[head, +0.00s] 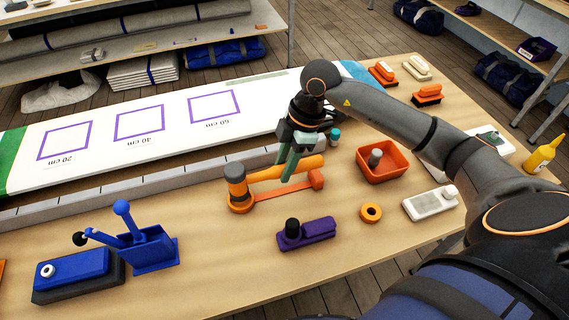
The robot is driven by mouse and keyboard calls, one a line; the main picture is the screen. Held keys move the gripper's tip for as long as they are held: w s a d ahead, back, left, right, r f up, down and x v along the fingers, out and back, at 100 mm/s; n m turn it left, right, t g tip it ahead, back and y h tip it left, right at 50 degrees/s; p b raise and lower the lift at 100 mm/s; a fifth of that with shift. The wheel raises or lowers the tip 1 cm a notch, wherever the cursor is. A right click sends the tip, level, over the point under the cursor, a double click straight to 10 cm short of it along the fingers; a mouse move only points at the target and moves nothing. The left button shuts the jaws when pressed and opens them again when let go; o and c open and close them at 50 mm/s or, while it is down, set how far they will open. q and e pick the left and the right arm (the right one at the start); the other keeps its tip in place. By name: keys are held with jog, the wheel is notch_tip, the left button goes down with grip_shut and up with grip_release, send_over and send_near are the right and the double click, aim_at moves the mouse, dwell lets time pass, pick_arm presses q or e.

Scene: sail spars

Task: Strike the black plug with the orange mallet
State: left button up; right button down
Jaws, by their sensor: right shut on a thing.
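The orange mallet (265,173) has an orange handle and a head with a dark grey top. My right gripper (292,170), with green fingers, comes down from above and is shut on the handle. The mallet is at or just above an orange holder (298,187) with a ring under the head; I cannot tell whether they touch. The black plug (292,226) stands upright in a purple block (315,232), in front of the mallet and apart from it. My left gripper is not in view.
An orange tray (398,173) with a grey cylinder and an orange ring (371,212) are to the right. A blue lever device (150,250) stands at left. A long white marked board (110,150) lies behind. The table is clear between the blue device and purple block.

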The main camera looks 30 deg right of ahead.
aim_at(278, 167)
notch_tip(278, 167, up, 2)
jog(key=shift+p, duration=0.55)
jog(key=shift+r, duration=1.1)
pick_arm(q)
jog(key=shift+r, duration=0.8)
